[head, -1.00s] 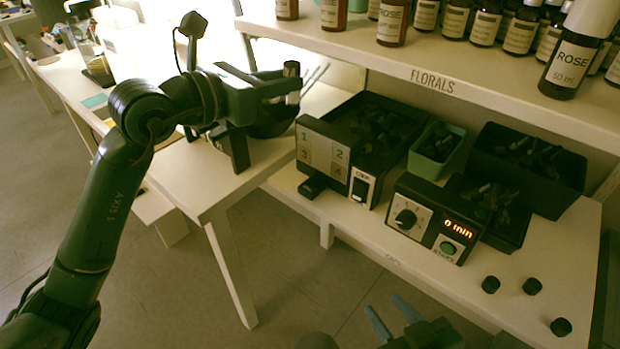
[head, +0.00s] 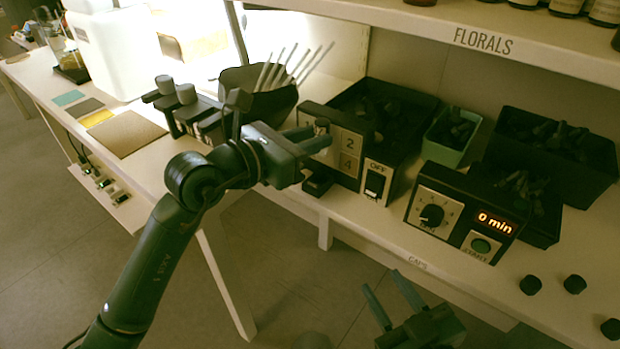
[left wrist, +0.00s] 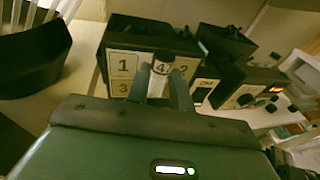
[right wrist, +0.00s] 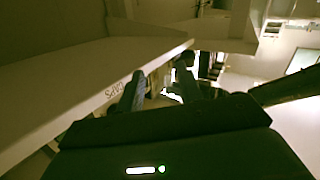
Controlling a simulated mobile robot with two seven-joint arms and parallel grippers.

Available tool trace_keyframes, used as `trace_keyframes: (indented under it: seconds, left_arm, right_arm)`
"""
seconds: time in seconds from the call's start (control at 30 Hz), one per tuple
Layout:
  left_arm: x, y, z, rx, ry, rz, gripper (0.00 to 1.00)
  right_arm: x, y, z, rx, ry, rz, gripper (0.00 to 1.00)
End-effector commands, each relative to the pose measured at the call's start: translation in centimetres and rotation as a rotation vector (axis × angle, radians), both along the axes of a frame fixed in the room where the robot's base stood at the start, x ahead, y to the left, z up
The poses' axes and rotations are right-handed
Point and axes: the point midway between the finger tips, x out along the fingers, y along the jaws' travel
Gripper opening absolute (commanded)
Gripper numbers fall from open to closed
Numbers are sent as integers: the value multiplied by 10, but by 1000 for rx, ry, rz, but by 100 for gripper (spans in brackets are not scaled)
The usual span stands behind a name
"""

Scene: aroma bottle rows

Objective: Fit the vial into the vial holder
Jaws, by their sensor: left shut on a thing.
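My left gripper (head: 308,146) is shut on a small vial (head: 321,127) and holds it upright in front of the numbered panel (head: 343,157). In the left wrist view the vial (left wrist: 160,76) sits between the fingertips, with a pale label bearing dark figures and a grey top. A dark rack-like stand (head: 185,118) with dark-topped pieces is on the left table; it may be the vial holder, but I cannot tell for sure. My right gripper (head: 390,297) is open and empty, low in front of the shelf; it also shows in the right wrist view (right wrist: 160,88).
A black bowl (head: 258,95) with pale sticks stands behind my left arm. A timer box (head: 465,215), a green bin (head: 450,138) and dark bins (head: 560,150) fill the shelf. Several loose black caps (head: 575,284) lie at right. A brown mat (head: 125,134) lies on the left table.

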Motion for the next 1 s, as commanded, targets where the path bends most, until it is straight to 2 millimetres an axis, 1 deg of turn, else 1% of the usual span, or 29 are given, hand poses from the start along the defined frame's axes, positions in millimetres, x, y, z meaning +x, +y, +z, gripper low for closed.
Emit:
trace_keyframes:
  seconds: [0.03, 0.1, 0.27, 0.4, 0.5, 0.8, 0.93, 0.97, 1.0]
  left_arm:
    - [0, 0, -14, 0, 3, 0, 0]
    - [0, 0, -23, 1, 1, 0, 0]
    - [0, 0, -34, 1, 1, 0, 0]
    - [0, 0, -57, 1, 2, 0, 0]
    - [0, 0, -66, 0, 1, 0, 0]
    - [0, 0, -67, -1, -1, 0, 0]
    - [0, 0, -71, 0, 0, 0, 0]
    - [0, 0, -69, -1, -1, 0, 24]
    - [0, 0, -69, -1, -1, 0, 28]
  right_arm:
    - [0, 1, -3, 0, -24, 6, 36]
    - [0, 2, -2, 3, -49, 12, 36]
    - [0, 4, 0, 6, -84, 20, 36]
    - [-1, 7, -2, 10, -138, 35, 36]
    - [-2, 9, 0, 14, -170, 45, 36]
    - [-2, 10, 2, 15, -180, 48, 36]
    - [-2, 10, 1, 16, -188, 51, 36]
    - [-2, 10, 2, 15, -188, 51, 36]
    - [-2, 10, 2, 15, -188, 51, 36]
